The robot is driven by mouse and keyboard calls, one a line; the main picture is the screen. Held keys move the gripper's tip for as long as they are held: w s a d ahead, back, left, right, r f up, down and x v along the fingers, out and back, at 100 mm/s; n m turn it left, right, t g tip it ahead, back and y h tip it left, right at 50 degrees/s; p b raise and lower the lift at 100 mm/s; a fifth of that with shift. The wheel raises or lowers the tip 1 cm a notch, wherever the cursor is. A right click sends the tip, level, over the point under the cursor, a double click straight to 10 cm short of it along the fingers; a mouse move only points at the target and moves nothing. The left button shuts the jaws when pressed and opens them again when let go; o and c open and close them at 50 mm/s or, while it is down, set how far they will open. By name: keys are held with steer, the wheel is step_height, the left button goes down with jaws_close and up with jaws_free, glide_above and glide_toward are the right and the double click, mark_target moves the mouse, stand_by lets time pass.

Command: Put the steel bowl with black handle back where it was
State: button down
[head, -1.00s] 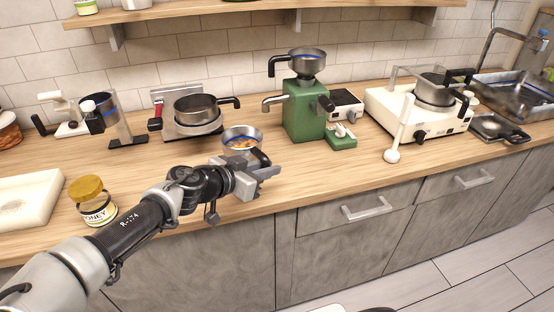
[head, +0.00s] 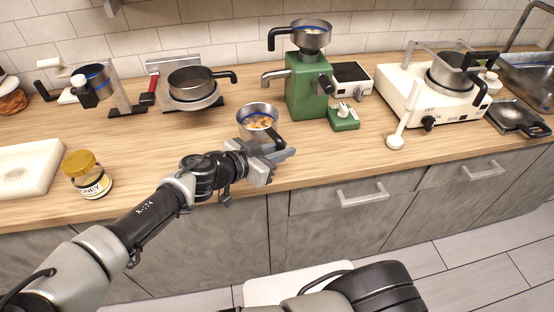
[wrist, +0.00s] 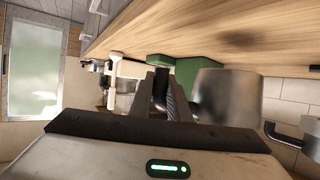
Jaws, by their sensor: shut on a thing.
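A steel bowl with a black handle (head: 258,112) is near the counter's front, left of the green grinder, with orange-brown pieces inside. My gripper (head: 284,151) is shut on its black handle. In the wrist view the bowl's steel side (wrist: 228,97) shows just right of the fingers, with the handle (wrist: 160,88) between them. The bowl looks about upright. I cannot tell whether its base touches the counter.
The green grinder (head: 306,88) carries another steel bowl (head: 312,38). A dark pan (head: 190,80) sits on a stand behind. A honey jar (head: 88,180) and white board (head: 28,168) are left. Counter (head: 210,145) left of the bowl is clear.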

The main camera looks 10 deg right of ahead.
mark_target(281, 175)
steer(key=shift+f, duration=2.95)
steer(key=shift+f, duration=0.1)
steer(key=c, duration=1.7)
jaws_free()
steer(key=shift+o, duration=0.2)
